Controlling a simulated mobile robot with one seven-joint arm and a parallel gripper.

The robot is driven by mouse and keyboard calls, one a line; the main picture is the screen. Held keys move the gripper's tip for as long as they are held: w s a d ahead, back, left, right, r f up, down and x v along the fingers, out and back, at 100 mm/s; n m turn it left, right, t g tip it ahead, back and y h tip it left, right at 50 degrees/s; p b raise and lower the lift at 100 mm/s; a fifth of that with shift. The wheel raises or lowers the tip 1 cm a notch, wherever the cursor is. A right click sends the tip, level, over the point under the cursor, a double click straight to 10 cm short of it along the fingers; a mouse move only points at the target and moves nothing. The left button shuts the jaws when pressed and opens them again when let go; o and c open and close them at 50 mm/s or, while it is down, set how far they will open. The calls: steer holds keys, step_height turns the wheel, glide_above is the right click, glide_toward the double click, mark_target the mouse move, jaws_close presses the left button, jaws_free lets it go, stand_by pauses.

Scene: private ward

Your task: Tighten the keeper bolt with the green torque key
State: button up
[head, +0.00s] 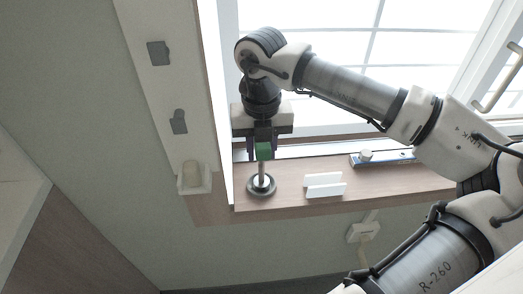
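The green torque key (264,151) shows as a green block between the dark fingers of my gripper (263,146), over the left end of the wooden sill. My gripper points down and appears shut on this green part. A pale metal shaft (262,170) runs down from it to a dark round base (262,190) on the sill. I cannot tell whether the shaft belongs to the key or to the base. The keeper bolt is not clearly made out; the shaft's lower end and the base's centre are too small to read.
Two white upright plates (325,191) stand right of the base. A blue-edged flat item (395,160) with a pale round knob lies farther right. A white bracket (194,188) with a beige cylinder is on the left wall. The window (340,45) is behind my arm.

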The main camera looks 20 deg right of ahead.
jaws_close()
steer(key=shift+r, duration=0.15)
steer(key=shift+r+p, duration=1.55)
steer(key=shift+r, duration=1.4)
